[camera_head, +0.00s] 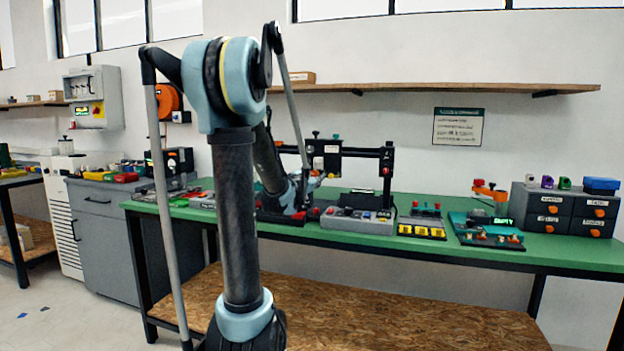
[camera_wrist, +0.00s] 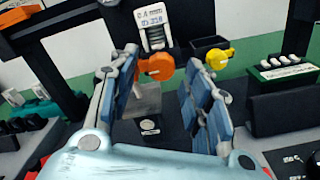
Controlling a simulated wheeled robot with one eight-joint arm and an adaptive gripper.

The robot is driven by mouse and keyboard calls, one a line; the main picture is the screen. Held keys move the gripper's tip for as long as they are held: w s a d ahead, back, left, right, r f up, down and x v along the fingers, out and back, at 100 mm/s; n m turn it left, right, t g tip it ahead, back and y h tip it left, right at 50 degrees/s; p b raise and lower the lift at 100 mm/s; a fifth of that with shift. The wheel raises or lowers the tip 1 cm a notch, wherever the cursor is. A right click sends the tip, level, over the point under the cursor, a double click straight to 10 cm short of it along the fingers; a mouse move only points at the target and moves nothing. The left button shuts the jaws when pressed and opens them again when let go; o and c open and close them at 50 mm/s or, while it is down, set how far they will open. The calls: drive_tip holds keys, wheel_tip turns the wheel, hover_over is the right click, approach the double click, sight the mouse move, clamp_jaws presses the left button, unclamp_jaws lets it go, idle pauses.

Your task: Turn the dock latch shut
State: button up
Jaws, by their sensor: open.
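In the wrist view my gripper (camera_wrist: 162,68) is open, with one blue-grey finger on each side and nothing held between them. An orange lever-like knob (camera_wrist: 155,67) shows between the fingertips, below a white label plate with dark print (camera_wrist: 152,24). A yellow knob (camera_wrist: 220,57) sits just right of the right fingertip. I cannot tell for certain which of these is the dock latch, nor whether a finger touches the orange knob. A clear block (camera_wrist: 146,102) lies lower between the fingers. In the head view my arm hides most of this spot.
The green bench (camera_head: 575,252) carries a dark gantry frame (camera_head: 360,152), a grey panel (camera_head: 357,222), a tray with yellow parts (camera_head: 421,230), a teal fixture (camera_head: 487,233) and grey drawers (camera_head: 565,210). In the wrist view a dark box with white buttons (camera_wrist: 283,72) stands right of the gripper.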

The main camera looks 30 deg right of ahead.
drive_tip(key=shift+w+d, duration=0.4)
drive_tip(key=shift+d, duration=0.05)
clamp_jaws()
drive_tip(key=c, duration=1.1)
unclamp_jaws()
drive_tip(key=shift+o, duration=0.2)
drive_tip(key=shift+m, duration=0.4)
drive_tip(key=m, duration=0.3)
drive_tip(key=shift+m, duration=0.4)
drive_tip(key=m, duration=0.4)
drive_tip(key=shift+m, duration=0.3)
drive_tip(key=m, duration=0.4)
drive_tip(key=shift+r, duration=0.1)
drive_tip(key=m, duration=0.4)
drive_tip(key=shift+a+m, duration=0.1)
drive_tip(key=shift+m, duration=0.2)
clamp_jaws()
